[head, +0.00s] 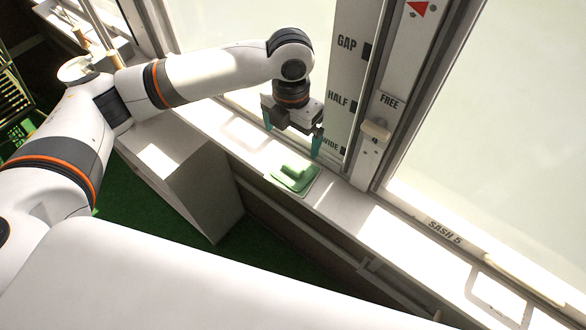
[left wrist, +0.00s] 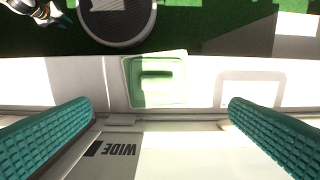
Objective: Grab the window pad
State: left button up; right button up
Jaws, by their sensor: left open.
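The window pad (head: 293,174) is a light green, square pad with a raised green grip on top. It lies flat on the white window sill, below the WIDE mark. In the left wrist view the pad (left wrist: 157,80) lies beyond the fingertips, near the middle. My left gripper (head: 293,142) is open and empty, above the sill and just over the pad, not touching it. Its two teal ridged fingers show wide apart in the left wrist view (left wrist: 160,122).
A white post marked GAP, HALF and WIDE (head: 352,80) stands close behind my left gripper. A latch (head: 375,131) is beside it. The sill (head: 375,228) runs on to the right, mostly clear. A pale cabinet (head: 190,180) stands on green floor below the sill.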

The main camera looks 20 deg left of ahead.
pick_arm(q)
jog(key=p, duration=0.1)
send_over(293, 165)
jog(key=f, duration=0.6)
jog(key=shift+w+a, duration=0.1)
jog(key=shift+a, duration=0.15)
jog(key=shift+d+f+p, duration=0.15)
jog(key=shift+f+p, duration=0.15)
jog(key=shift+f, duration=0.35)
notch_tip(293, 165, down, 4)
jog(key=shift+d+f+p, duration=0.1)
jog(key=shift+f+p, duration=0.05)
jog(key=shift+p, duration=0.3)
jog(key=shift+c, duration=0.3)
jog(key=c, duration=1)
